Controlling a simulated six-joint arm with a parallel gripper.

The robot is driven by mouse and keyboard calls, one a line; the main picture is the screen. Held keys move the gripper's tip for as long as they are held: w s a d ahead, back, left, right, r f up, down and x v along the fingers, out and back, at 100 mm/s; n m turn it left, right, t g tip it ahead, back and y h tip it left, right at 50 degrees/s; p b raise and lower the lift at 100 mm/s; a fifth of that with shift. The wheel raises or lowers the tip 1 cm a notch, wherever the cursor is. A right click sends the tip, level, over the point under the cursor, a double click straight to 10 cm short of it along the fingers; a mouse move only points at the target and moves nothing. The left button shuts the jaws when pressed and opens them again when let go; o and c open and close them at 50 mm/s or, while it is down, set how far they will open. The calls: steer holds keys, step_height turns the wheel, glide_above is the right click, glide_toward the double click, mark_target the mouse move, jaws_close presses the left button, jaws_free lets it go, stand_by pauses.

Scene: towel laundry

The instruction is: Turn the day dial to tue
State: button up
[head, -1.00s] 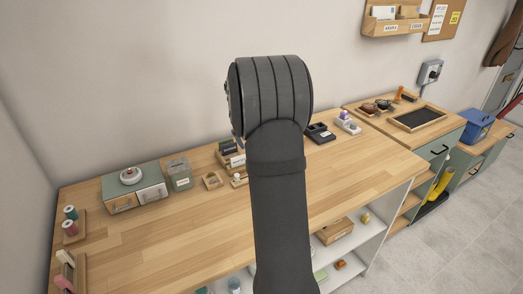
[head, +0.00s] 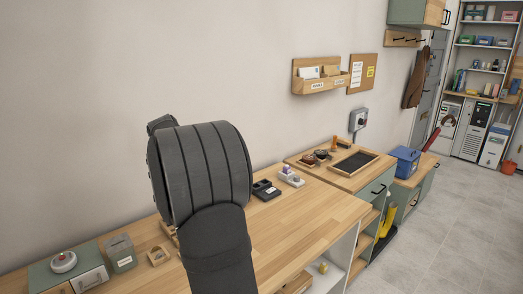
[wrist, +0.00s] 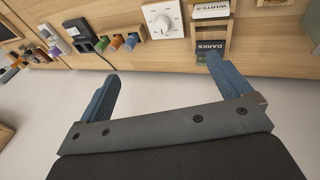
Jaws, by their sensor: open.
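A white square plate with a round white dial (wrist: 163,20) shows at the top of the wrist view. Small marks ring its knob, too small to read, so I cannot tell the day it points to. My gripper (wrist: 161,70) has two blue fingers spread wide, with nothing between them. The dial lies beyond the fingertips, between them in the picture and apart from both. In the head view my dark arm hides the gripper and the dial.
Beside the dial are a holder with cards lettered WHITES and DARKS (wrist: 211,48) and several coloured rolls (wrist: 115,43). In the head view a wooden worktop (head: 300,215) has clear room at its middle. A grey switch (head: 358,120) is on the wall.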

steer(key=shift+w+d, duration=0.1)
steer(key=c, duration=0.4)
steer(key=shift+w+d+f+m, duration=0.1)
steer(key=shift+w+d+m, duration=0.1)
steer(key=shift+m, duration=0.5)
steer(key=shift+c, duration=1.4)
steer(key=w+d+m+g, duration=0.1)
steer(key=m, duration=0.3)
steer(key=w+d+f+m+g+y, duration=0.1)
steer(key=m, duration=0.3)
steer(key=w+d+m+g+y, duration=0.1)
steer(key=w+d+m, duration=0.1)
steer(key=m, duration=0.2)
steer(key=shift+f, duration=0.25)
steer(key=shift+c, duration=0.7)
steer(key=shift+w+d+m+g+y, duration=1)
steer(key=shift+w+d+m+y, duration=1)
steer(key=shift+m, duration=4.3)
steer(key=x, duration=1.6)
steer(key=shift+s+d+f, duration=0.1)
steer(key=shift+d+f, duration=0.1)
steer(key=shift+f, duration=0.25)
steer(key=c, duration=1)
